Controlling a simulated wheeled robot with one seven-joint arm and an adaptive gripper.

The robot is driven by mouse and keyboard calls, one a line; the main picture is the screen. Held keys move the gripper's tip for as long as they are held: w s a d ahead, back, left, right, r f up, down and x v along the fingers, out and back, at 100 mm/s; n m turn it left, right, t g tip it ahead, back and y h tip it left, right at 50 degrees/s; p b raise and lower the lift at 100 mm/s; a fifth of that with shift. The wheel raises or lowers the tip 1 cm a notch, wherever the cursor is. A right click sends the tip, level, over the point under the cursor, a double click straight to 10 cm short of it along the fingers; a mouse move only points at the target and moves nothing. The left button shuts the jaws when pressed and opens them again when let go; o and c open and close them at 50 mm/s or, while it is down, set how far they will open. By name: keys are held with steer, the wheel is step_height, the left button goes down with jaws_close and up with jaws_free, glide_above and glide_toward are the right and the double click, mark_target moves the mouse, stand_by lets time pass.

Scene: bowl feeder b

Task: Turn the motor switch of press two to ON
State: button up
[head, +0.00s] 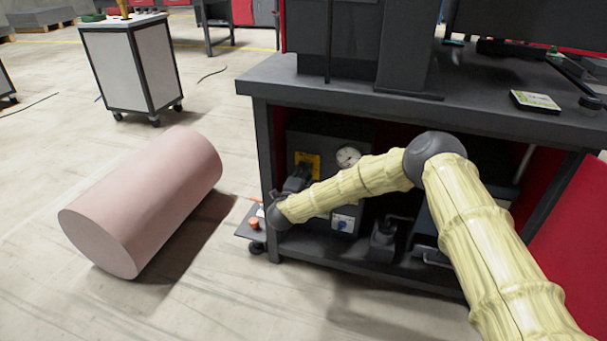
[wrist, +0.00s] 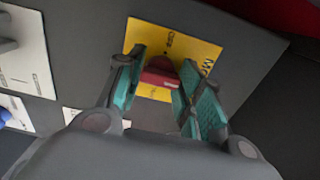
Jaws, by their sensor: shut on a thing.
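The motor switch is a red knob (wrist: 160,74) on a yellow plate (wrist: 146,33) in the wrist view.
A pressure gauge (head: 348,156) and a blue knob on a white plate (head: 343,222) are on the same box. The dark bench top (head: 300,85) overhangs them. A small side shelf (head: 250,231) sticks out at the left. A large pink cylinder (head: 140,200) lies on the floor to the left.

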steer(key=o, duration=1)
steer(key=shift+s, duration=0.1)
steer(key=v, duration=1.2)
